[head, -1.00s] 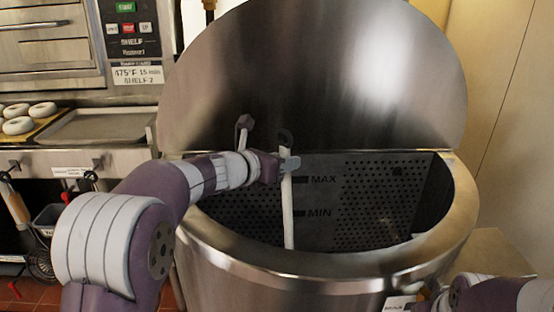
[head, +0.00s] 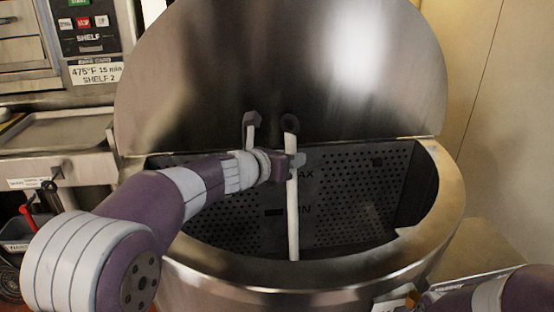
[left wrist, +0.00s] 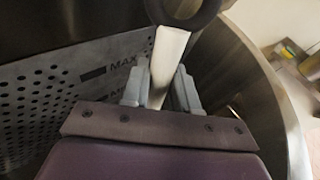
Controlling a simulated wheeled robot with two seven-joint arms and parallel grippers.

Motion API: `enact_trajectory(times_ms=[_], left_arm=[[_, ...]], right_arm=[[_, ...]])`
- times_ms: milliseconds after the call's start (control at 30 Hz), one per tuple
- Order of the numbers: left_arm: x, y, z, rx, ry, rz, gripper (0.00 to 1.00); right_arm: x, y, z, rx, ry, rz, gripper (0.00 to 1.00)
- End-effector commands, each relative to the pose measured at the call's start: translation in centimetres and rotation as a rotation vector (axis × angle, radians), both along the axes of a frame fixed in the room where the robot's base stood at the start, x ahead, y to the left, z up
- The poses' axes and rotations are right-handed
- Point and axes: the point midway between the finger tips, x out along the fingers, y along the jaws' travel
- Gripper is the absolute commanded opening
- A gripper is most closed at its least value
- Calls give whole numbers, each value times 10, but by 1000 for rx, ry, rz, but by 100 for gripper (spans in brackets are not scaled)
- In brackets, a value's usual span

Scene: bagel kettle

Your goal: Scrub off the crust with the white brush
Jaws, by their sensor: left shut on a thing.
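The white brush (head: 293,215) stands nearly upright in the big steel kettle (head: 440,225), its dark ring end at the top. Its lower end is hidden behind the kettle's near rim, so I cannot see the bristles. My left gripper (head: 295,166) is shut on the upper handle. In the left wrist view the white handle (left wrist: 166,62) sits between the two grey fingers (left wrist: 160,90).
The round steel lid (head: 210,70) stands open behind the kettle. Inside, a perforated panel (head: 340,215) carries MAX and MIN marks, partly covered by the handle. An oven with a control panel (head: 85,22) and a tray (head: 60,132) stand at the left.

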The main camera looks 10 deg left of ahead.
Motion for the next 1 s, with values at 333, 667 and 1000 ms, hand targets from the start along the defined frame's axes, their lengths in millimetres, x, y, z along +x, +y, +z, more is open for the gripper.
enact_trajectory(times_ms=[333,667,1000], left_arm=[[2,-5,4,-2,-7,-1,0],[16,-43,4,-3,-8,-2,0],[17,-46,3,-2,-8,-1,0]], right_arm=[[2,-1,1,1,-5,-5,43],[2,-1,-2,1,-5,-6,43],[2,-1,-3,1,-5,-6,43]])
